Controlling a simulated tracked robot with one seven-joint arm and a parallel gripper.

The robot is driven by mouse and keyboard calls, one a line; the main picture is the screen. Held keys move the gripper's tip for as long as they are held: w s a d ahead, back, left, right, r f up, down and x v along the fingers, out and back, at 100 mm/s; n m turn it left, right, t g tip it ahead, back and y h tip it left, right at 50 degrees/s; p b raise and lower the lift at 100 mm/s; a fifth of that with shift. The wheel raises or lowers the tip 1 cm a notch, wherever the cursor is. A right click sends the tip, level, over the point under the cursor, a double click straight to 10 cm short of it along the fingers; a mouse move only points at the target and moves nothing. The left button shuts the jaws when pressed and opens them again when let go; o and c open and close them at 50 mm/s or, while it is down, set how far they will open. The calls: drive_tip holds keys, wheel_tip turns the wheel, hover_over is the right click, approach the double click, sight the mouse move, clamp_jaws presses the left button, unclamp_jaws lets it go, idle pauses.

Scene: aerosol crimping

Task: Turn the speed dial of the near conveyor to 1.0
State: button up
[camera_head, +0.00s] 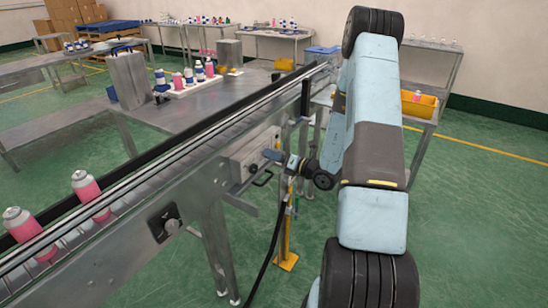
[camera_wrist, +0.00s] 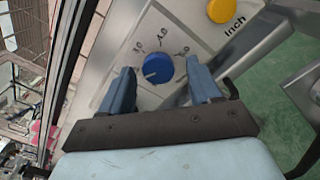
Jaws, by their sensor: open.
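The blue speed dial (camera_wrist: 158,69) is on a light panel with printed numbers around it, partly legible, in the wrist view. A pale pointer mark on its face points toward the left of the picture. My gripper (camera_wrist: 163,82) is open, with one blue finger on each side of the dial; whether they touch it I cannot tell. In the head view my gripper (camera_head: 270,155) is at the control box (camera_head: 243,162) on the side of the near conveyor (camera_head: 130,205); the dial is not distinguishable there.
A yellow button (camera_wrist: 221,10) labelled "inch" sits near the dial. A black knob (camera_head: 165,223) is farther along the conveyor side. Pink cans (camera_head: 87,190) stand on the belt. A black cable (camera_head: 272,245) hangs below the box.

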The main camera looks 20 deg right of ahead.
drive_tip(key=shift+w+a, duration=0.1)
drive_tip(key=shift+w, duration=0.05)
drive_tip(key=c, duration=1)
